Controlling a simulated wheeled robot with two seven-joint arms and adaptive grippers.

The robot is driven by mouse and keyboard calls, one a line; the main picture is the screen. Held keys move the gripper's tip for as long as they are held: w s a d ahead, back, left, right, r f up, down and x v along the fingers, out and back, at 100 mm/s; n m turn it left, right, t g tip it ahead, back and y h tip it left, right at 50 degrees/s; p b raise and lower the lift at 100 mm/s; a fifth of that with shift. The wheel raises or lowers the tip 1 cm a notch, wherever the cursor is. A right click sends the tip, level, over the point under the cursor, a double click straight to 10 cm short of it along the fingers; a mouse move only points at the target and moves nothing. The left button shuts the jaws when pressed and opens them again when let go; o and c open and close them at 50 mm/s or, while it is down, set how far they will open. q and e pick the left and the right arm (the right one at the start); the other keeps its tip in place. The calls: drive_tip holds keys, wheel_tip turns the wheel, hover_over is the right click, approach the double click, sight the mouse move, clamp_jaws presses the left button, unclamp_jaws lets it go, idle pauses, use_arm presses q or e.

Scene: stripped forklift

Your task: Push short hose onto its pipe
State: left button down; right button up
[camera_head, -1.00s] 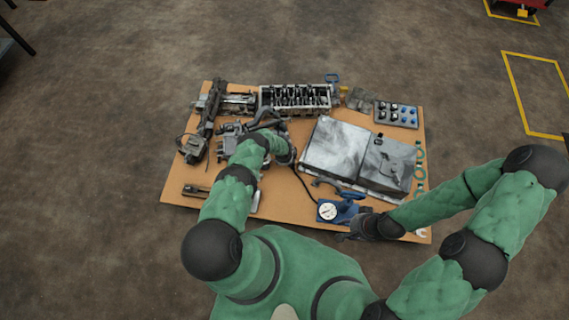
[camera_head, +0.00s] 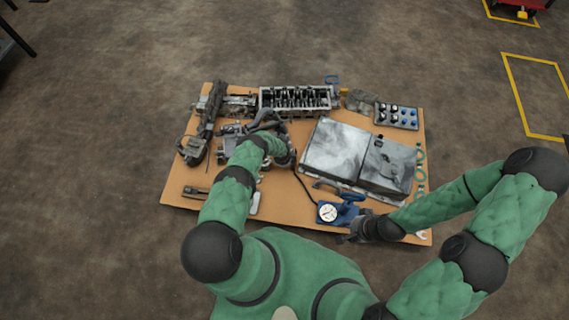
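A dark curved hose (camera_head: 265,119) shows at the grey engine part (camera_head: 231,134) left of the board's middle. I cannot tell whether it is the short hose, and I cannot make out its pipe or its seating. My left arm reaches over this part, and its dark gripper end (camera_head: 284,155) is beside the hose. The fingers are too small and hidden to read. My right gripper (camera_head: 350,236) is low at the board's front edge, just below the blue gauge tool (camera_head: 332,212). Its fingers are dark and small, and I see nothing clearly held.
The brown board (camera_head: 287,212) also carries a large grey metal box (camera_head: 337,148), an engine head (camera_head: 295,98), a tray of small parts (camera_head: 396,115) and green rings (camera_head: 420,170). A thin black cable (camera_head: 302,182) runs to the gauge.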

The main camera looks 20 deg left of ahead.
use_arm(q)
drive_tip(key=shift+a+r, duration=0.1)
drive_tip(key=shift+a, duration=0.6)
drive_tip(key=c, duration=1.1)
unclamp_jaws()
drive_tip(key=shift+o, duration=0.2)
drive_tip(key=shift+s, duration=0.1)
wheel_tip(320, 180, up, 12)
drive_tip(key=s, duration=0.2)
drive_tip(key=shift+d+f, duration=0.2)
drive_tip(key=shift+d, duration=0.1)
drive_tip(key=shift+s, duration=0.1)
